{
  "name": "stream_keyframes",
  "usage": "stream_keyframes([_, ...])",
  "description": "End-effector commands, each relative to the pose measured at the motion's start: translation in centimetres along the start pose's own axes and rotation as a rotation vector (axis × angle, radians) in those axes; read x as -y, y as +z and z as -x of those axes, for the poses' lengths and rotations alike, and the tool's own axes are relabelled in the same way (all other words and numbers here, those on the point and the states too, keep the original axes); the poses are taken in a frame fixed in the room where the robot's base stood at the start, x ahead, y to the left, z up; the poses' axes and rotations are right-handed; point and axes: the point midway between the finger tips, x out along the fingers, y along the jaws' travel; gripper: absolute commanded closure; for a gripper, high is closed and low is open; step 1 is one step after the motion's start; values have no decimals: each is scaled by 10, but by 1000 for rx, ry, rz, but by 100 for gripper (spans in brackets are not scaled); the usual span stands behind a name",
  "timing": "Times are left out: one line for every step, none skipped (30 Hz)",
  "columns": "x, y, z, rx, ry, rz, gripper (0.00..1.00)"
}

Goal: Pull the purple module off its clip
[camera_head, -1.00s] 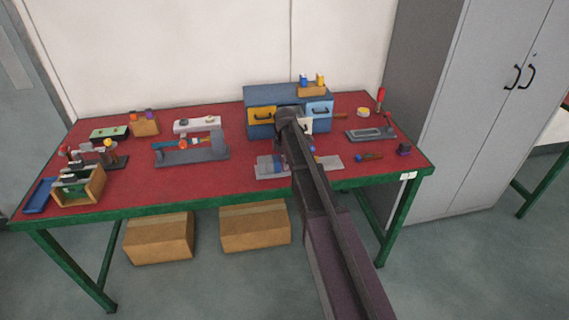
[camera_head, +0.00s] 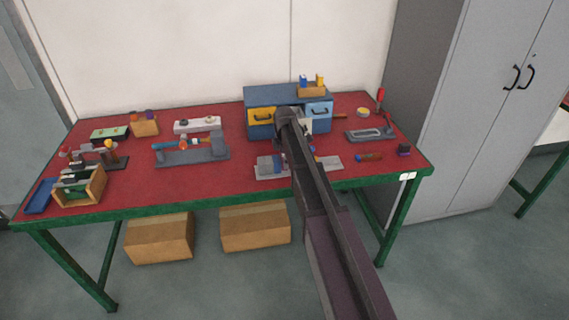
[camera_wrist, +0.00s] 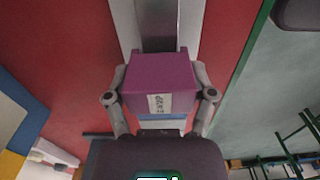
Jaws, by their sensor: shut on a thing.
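The purple module (camera_wrist: 158,82) is a box with a small white printed label, in the middle of the wrist view. My gripper (camera_wrist: 160,92) has one finger on each side of it and is shut on it. A grey metal strip (camera_wrist: 158,25) on a pale base runs up behind the module. I cannot tell whether the module still touches its clip, as the module hides that spot. In the head view my arm covers the module and the gripper; a grey base plate (camera_head: 268,167) shows to the left of the arm.
The red table (camera_head: 240,180) carries a blue drawer cabinet (camera_head: 262,97) behind my arm, a grey fixture (camera_head: 190,157) to the left and a wooden rack (camera_head: 95,190) at far left. A grey tray (camera_head: 370,134) and a screwdriver (camera_head: 369,157) lie to the right.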

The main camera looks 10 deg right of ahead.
Motion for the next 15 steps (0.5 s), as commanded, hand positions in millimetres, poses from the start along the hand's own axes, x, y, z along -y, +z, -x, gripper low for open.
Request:
stream_keyframes([0,0,6,0,0,0,90])
stream_keyframes([0,0,8,0,0,0,90])
stream_keyframes([0,0,10,0,0,0,90])
stream_keyframes([0,0,12,0,0,0,90])
stream_keyframes([0,0,14,0,0,0,90])
stream_keyframes([0,0,16,0,0,0,90])
stream_keyframes([0,0,17,0,0,0,90])
stream_keyframes([0,0,19,0,0,0,90])
stream_keyframes([0,0,21,0,0,0,90])
stream_keyframes([0,0,23,0,0,0,90])
stream_keyframes([0,0,25,0,0,0,90])
stream_keyframes([0,0,27,0,0,0,90])
stream_keyframes([0,0,29,0,0,0,90])
stream_keyframes([0,0,30,0,0,0,90])
stream_keyframes([0,0,32,0,0,0,90])
